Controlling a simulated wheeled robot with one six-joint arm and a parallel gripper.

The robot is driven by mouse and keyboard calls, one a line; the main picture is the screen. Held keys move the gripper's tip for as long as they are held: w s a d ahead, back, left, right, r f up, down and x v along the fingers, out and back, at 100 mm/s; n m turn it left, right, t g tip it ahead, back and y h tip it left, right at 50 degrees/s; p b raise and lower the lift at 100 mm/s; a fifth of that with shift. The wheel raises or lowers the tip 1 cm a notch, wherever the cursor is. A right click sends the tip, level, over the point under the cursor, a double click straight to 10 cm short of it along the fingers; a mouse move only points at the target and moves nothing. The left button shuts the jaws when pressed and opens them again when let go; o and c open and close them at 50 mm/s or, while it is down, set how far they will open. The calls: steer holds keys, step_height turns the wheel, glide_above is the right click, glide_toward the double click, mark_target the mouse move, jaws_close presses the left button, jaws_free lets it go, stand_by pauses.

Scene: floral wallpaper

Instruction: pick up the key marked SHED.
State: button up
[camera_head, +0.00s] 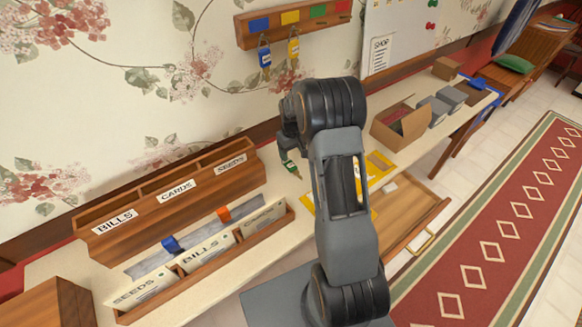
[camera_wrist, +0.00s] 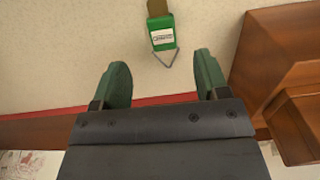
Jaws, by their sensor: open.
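In the wrist view, a key with a green tag (camera_wrist: 162,38) lies on the pale tabletop just beyond my fingertips. Its tag has a white label too small to read, a wire loop on the near side and a brass part at the top picture edge. My gripper (camera_wrist: 161,72) is open and empty, its two green fingers apart, with the tag lined up between them. In the head view my gripper (camera_head: 289,170) hangs low over the table, and I cannot make out the green tag apart from the fingers.
A blue-tagged key (camera_head: 265,55) and a yellow-tagged key (camera_head: 294,48) hang on the wall rack (camera_head: 300,30). Wooden sorters (camera_head: 165,195) stand left, a yellow-edged tray (camera_head: 382,180) right, partly behind my arm. An open drawer (camera_head: 408,208) juts out at the front. Boxes (camera_head: 400,122) stand farther right.

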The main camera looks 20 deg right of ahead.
mark_target(292, 167)
steer(key=shift+s+a+f+p, duration=0.1)
steer(key=shift+f+p, duration=0.7)
steer(key=shift+f, duration=2.9)
steer(key=shift+c, duration=0.5)
steer(key=c, duration=0.9)
